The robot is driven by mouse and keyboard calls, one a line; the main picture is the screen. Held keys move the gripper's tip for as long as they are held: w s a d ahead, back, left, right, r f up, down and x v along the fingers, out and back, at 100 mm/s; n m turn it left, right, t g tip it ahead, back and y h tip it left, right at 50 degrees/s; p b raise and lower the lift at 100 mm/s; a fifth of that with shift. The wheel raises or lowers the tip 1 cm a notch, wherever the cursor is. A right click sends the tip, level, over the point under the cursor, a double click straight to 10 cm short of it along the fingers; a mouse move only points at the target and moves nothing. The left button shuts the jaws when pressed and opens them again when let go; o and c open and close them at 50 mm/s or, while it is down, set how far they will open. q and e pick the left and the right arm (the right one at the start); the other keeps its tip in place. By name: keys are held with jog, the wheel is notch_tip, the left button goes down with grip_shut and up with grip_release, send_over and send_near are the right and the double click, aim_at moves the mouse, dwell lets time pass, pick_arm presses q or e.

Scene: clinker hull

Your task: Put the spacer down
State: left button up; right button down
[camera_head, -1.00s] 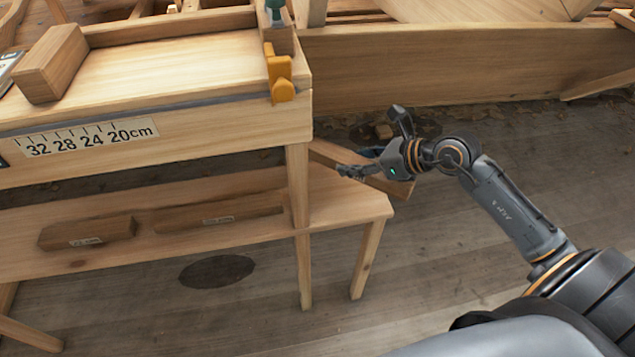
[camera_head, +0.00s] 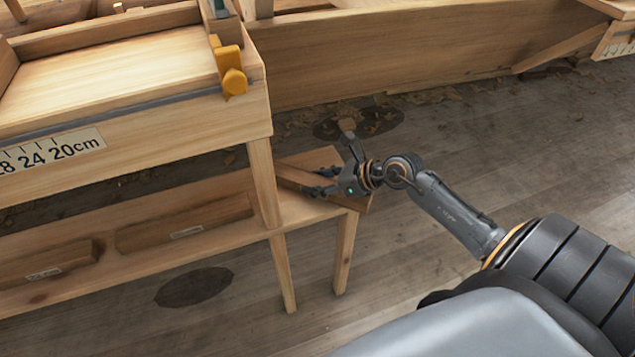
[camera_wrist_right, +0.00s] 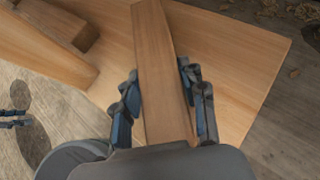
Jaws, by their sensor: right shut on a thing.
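My right gripper (camera_head: 325,181) is shut on the spacer, a plain wooden block (camera_wrist_right: 160,62). In the wrist view its two dark fingers lie along the block's long sides. In the head view the spacer (camera_head: 297,178) is over the right end of the low shelf (camera_head: 322,157), partly hidden by the fingers. I cannot tell whether it touches the shelf. At the left edge of the wrist view, small dark fingers (camera_wrist_right: 14,118) show, apparently my left gripper. Their opening is unclear.
Two labelled wooden blocks, one nearer (camera_head: 48,264) and one farther (camera_head: 185,222), lie along the low shelf. The workbench (camera_head: 130,140) with a scale label and an orange clamp (camera_head: 229,66) stands above. A long plank (camera_head: 420,48) runs behind. The floor at right is open.

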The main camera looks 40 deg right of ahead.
jog(key=c, duration=0.8)
grip_release()
jog(key=shift+f, duration=0.1)
jog(key=shift+o, duration=0.2)
